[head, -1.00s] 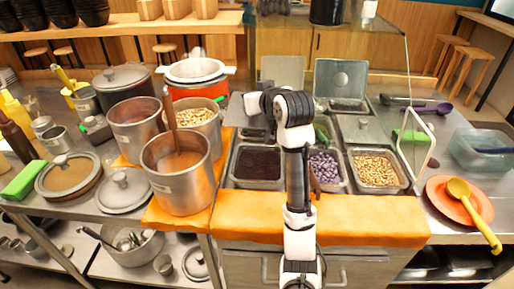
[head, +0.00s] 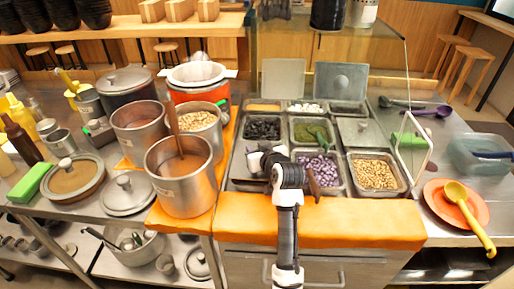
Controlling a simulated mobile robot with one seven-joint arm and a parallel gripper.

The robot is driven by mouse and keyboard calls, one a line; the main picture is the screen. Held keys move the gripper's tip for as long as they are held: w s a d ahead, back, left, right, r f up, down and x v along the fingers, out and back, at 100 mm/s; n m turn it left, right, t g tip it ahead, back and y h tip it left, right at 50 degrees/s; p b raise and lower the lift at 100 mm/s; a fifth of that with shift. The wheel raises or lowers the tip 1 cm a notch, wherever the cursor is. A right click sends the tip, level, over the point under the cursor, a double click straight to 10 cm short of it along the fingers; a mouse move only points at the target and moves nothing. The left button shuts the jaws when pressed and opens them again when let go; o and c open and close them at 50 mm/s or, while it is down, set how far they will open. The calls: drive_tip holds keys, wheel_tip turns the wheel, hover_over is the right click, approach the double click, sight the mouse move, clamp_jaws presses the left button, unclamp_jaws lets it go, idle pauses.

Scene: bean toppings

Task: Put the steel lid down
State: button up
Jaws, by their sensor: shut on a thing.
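My gripper (head: 257,162) is over the front-left bin of the topping counter, shut on a steel lid (head: 240,168). Only part of this grey lid shows; my gripper and wrist hide the rest. It lies over or just above the front-left bin and covers the dark beans there. I cannot tell whether it touches the bin rim.
Bins of purple cubes (head: 318,168) and pale beans (head: 375,173) lie to the right. Another steel lid (head: 362,131) lies flat behind the pale beans. Two lids (head: 283,78) (head: 340,82) stand upright at the back. A tall steel pot (head: 180,178) stands close on the left.

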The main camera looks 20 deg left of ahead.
drive_tip(key=shift+f+b, duration=0.45)
drive_tip(key=shift+f, duration=0.15)
drive_tip(key=o, duration=1.1)
drive_tip(key=shift+c, duration=0.2)
